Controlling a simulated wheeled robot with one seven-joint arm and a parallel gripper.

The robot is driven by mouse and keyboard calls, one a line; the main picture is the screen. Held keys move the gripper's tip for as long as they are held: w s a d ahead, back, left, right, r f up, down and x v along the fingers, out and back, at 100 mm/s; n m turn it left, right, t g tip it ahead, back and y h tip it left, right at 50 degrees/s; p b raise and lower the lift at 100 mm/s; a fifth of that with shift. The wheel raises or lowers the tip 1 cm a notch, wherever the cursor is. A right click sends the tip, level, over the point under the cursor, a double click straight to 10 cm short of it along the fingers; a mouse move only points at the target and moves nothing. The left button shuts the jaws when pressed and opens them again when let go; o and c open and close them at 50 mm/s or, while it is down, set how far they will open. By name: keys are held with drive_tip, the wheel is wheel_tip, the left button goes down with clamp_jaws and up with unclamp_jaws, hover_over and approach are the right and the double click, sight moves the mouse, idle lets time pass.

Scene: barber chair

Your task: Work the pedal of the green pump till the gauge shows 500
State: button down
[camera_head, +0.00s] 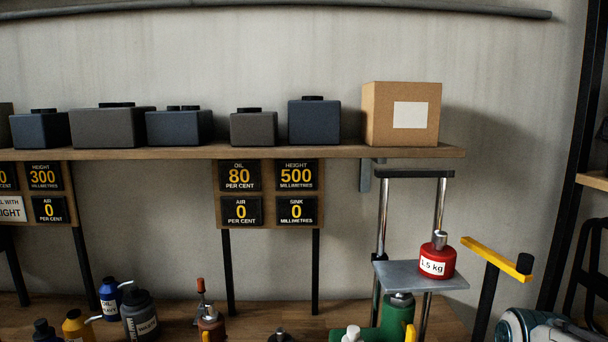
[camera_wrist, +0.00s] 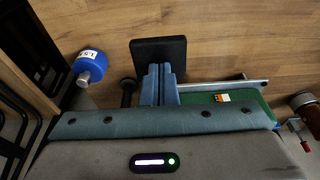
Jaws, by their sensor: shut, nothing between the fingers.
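The green pump (camera_head: 397,308) shows at the bottom of the head view, below a grey lift plate. It also shows in the wrist view as a green body (camera_wrist: 255,98) with a metal bar (camera_wrist: 222,87). A black pedal pad (camera_wrist: 172,47) lies beyond my fingertips. My gripper (camera_wrist: 160,66) is shut and empty, its fingertips overlapping the pad's near edge; I cannot tell whether they touch. The height gauge (camera_head: 296,175) on the right-hand board reads 500 millimetres. Oil reads 80, air 0 and sink 0. My gripper is outside the head view.
A red 1.5 kg weight (camera_head: 437,260) stands on the lift plate (camera_head: 395,275). A yellow bar (camera_head: 490,256) rises at right. A blue weight (camera_wrist: 88,62) is left in the wrist view. Bottles (camera_head: 140,315) stand at lower left. A left-hand gauge (camera_head: 43,176) reads 300.

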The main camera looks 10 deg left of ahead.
drive_tip(key=shift+r, duration=0.2)
idle(0.4)
drive_tip(key=p+v, duration=0.2)
drive_tip(key=v, duration=0.1)
drive_tip(key=w+p+v, duration=0.1)
drive_tip(key=p+v, duration=0.1)
drive_tip(key=shift+a+r+p, duration=0.2)
drive_tip(key=shift+r+p, duration=0.2)
drive_tip(key=shift+r, duration=0.1)
drive_tip(key=shift+w, duration=0.1)
drive_tip(key=shift+f, duration=0.1)
